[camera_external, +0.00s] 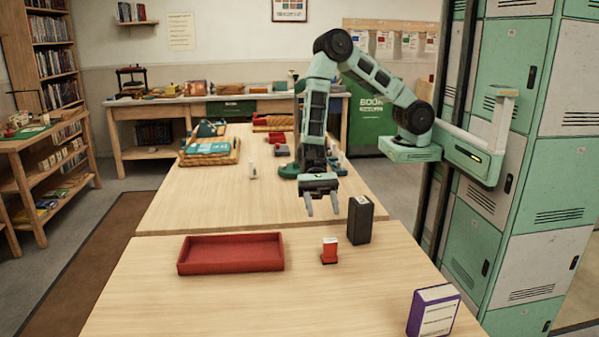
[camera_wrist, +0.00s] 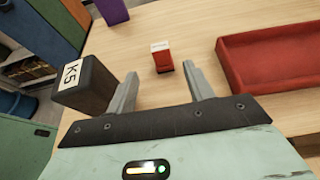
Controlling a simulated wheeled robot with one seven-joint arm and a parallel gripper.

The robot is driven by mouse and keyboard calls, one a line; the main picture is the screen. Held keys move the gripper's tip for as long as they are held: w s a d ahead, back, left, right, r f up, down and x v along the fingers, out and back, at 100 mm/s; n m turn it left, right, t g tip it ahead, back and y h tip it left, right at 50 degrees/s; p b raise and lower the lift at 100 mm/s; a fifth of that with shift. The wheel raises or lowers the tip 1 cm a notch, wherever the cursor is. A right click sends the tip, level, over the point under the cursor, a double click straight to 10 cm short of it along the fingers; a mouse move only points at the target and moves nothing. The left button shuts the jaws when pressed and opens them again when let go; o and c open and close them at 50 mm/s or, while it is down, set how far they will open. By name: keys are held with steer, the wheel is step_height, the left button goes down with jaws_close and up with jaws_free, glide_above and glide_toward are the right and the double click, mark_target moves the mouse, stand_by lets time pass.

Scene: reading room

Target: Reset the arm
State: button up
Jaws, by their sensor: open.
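My gripper (camera_external: 322,206) hangs from my arm above the near table, with its two fingers pointing down. The fingers are apart and nothing is between them. In the wrist view my gripper (camera_wrist: 160,88) also shows open and empty. A black block (camera_external: 360,220) stands upright just right of my gripper; in the wrist view this block (camera_wrist: 82,88) bears a white label reading K5. A small red object with a white top (camera_external: 329,252) stands on the table in front of my gripper, apart from the fingers. It also shows beyond the fingertips in the wrist view (camera_wrist: 162,60).
A red tray (camera_external: 230,267), empty, lies on the near table (camera_external: 330,310) to the left. A purple and white box (camera_external: 434,312) stands at the front right. Green and white lockers (camera_external: 515,140) rise on the right. The far table (camera_external: 210,200) holds a basket (camera_external: 210,157) and small items.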

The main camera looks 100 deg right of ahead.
steer(key=shift+d+r, duration=0.2)
steer(key=shift+d, duration=0.2)
